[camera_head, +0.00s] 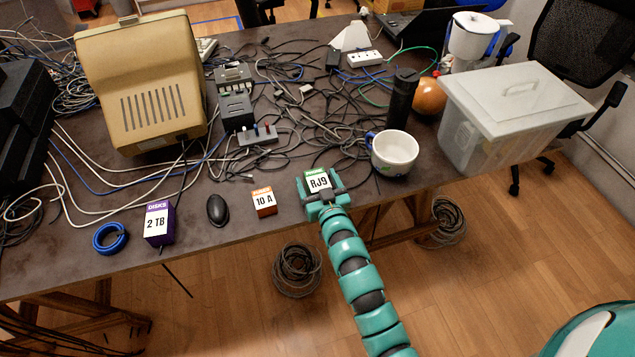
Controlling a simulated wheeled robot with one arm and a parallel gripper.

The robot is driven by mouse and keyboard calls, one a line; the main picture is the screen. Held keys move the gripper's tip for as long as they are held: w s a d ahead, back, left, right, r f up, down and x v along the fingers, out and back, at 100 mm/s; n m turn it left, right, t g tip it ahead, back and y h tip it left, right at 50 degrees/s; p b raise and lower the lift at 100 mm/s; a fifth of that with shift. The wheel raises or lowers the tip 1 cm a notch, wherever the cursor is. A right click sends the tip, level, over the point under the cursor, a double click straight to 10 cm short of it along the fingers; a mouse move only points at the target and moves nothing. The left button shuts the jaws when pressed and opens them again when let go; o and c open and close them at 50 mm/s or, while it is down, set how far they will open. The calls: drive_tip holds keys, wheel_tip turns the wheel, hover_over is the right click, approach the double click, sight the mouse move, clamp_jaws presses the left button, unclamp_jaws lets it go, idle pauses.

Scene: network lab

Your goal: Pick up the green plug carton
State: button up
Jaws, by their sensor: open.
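The green plug carton (317,180) is a small box with a green top edge and a white label reading "RJ9". It is near the front edge of the table (235,212), right of its middle. My teal gripper (321,191) is at the carton, with its fingers open on either side of it. The carton's lower part is hidden by the gripper. I cannot tell whether the fingers touch it.
An orange "10 A" carton (264,202), a black mouse (217,209), a purple "2 TB" carton (158,223) and a blue tape roll (110,238) lie to the left. A white mug (394,153) stands close on the right. Tangled cables (300,125) lie behind.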

drive_tip(key=shift+c, duration=0.3)
drive_tip(key=c, duration=1.1)
drive_tip(key=shift+o, duration=0.2)
drive_tip(key=shift+r, duration=0.15)
drive_tip(key=shift+r, duration=0.5)
drive_tip(key=s+r+p, duration=0.6)
drive_tip(key=s+r, duration=0.5)
drive_tip(key=s, duration=0.3)
drive_tip(key=shift+d+r, duration=0.35)
drive_tip(key=shift+r, duration=0.05)
